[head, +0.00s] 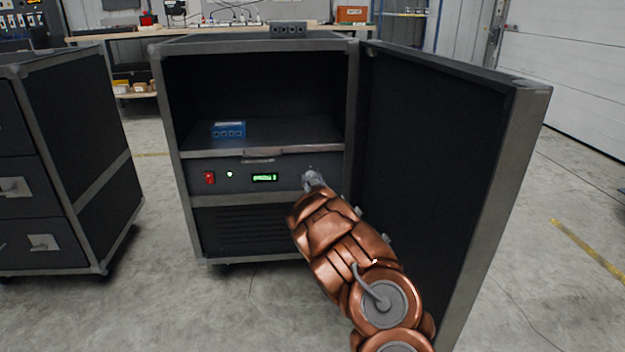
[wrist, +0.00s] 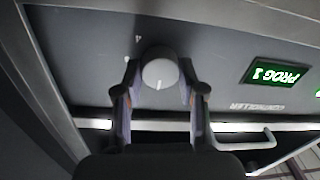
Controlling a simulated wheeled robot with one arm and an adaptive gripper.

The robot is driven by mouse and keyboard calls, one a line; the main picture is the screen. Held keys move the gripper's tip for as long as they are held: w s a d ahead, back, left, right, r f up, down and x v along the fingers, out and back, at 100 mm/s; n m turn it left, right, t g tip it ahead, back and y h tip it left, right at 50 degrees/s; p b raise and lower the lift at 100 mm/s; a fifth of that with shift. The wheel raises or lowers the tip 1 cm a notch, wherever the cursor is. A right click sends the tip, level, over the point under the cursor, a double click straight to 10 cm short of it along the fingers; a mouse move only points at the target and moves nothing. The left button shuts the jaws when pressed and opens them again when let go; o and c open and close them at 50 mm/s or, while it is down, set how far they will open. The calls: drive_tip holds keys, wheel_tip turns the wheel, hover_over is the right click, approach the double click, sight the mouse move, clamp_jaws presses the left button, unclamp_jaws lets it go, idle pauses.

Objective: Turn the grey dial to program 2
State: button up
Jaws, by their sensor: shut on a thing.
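In the wrist view the round grey dial (wrist: 159,72) sits on the dark controller panel (wrist: 215,50) between the two fingers of my gripper (wrist: 160,84). The fingers are shut on its sides. A short white line on the dial points to the bottom of the picture. A small "4" is printed above and left of the dial. The green display (wrist: 279,74) appears upside down and reads PROG 1. In the head view my gripper (head: 313,180) is at the panel's right end and covers the dial. The display (head: 264,178) is lit there but too small to read.
A red switch (head: 209,177) and a green light (head: 230,174) are on the panel's left. A blue box (head: 229,129) lies on the shelf above. The cabinet's open door (head: 440,150) stands close to the right of my arm. A drawer cabinet (head: 75,130) stands at left.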

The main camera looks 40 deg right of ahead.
drive_tip(key=shift+r+m+p, duration=0.35)
drive_tip(key=shift+m+p, duration=0.35)
drive_tip(key=shift+p, duration=1.5)
drive_tip(key=m+p, duration=0.1)
drive_tip(key=p, duration=0.1)
drive_tip(key=m+p, duration=0.1)
drive_tip(key=p, duration=0.2)
drive_tip(key=shift+s+d+f+m, duration=0.1)
drive_tip(key=shift+d+f+m, duration=0.1)
drive_tip(key=shift+m, duration=0.2)
drive_tip(key=shift+a+r+m+p, duration=0.1)
drive_tip(key=shift+m+p, duration=0.5)
drive_tip(key=shift+p, duration=0.65)
drive_tip(key=shift+m+h+p, duration=0.3)
drive_tip(key=shift+m+p, duration=0.7)
drive_tip(key=shift+p, duration=0.2)
drive_tip(key=shift+f+m+p, duration=0.2)
drive_tip(key=shift+m+p, duration=0.45)
drive_tip(key=shift+m, duration=0.15)
drive_tip(key=shift+d, duration=0.2)
drive_tip(key=o, duration=0.9)
drive_tip(key=shift+s+f, duration=0.1)
drive_tip(key=shift+o, duration=1.2)
drive_tip(key=shift+a, duration=0.1)
